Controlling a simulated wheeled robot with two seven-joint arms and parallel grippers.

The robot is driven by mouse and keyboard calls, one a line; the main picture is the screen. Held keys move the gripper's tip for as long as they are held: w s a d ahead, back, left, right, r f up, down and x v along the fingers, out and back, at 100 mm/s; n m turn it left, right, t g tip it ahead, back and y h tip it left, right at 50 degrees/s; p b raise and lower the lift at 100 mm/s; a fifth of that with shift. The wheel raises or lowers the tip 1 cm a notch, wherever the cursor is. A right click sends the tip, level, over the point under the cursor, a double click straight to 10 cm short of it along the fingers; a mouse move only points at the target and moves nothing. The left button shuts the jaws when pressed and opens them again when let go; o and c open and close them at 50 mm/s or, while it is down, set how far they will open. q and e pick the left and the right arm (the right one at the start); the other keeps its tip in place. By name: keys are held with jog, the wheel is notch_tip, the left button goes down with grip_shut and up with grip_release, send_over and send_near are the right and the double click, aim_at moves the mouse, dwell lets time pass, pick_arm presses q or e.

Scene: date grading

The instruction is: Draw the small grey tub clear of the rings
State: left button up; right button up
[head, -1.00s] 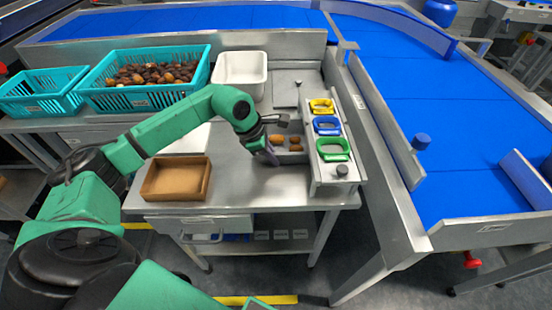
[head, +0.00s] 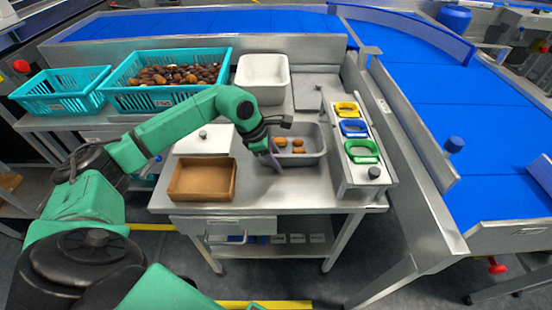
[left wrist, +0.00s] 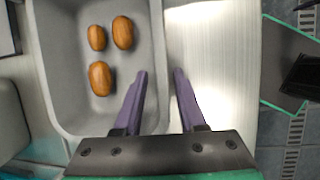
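The small grey tub (head: 322,158) stands on the steel table with three brown dates (head: 298,142) in it. It is left of the rack with the yellow ring (head: 347,109), blue ring (head: 354,128) and green ring (head: 362,151), with a narrow strip of table between. My left gripper (head: 270,160) is at the tub's near-left side. My right gripper is in neither view.
A brown tray (head: 202,198) and a white lidded box (head: 205,150) are left of the tub. A white bin (head: 262,98) stands behind. Teal crates (head: 165,102) are at the back left. The blue conveyor (head: 440,90) runs right of the rack. Table in front of the tub is clear.

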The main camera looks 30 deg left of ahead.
pick_arm(q)
jog(key=v, duration=1.4)
jog(key=shift+r+b, duration=0.25)
jog(key=shift+b, duration=0.05)
jog(key=shift+s+a, duration=0.1)
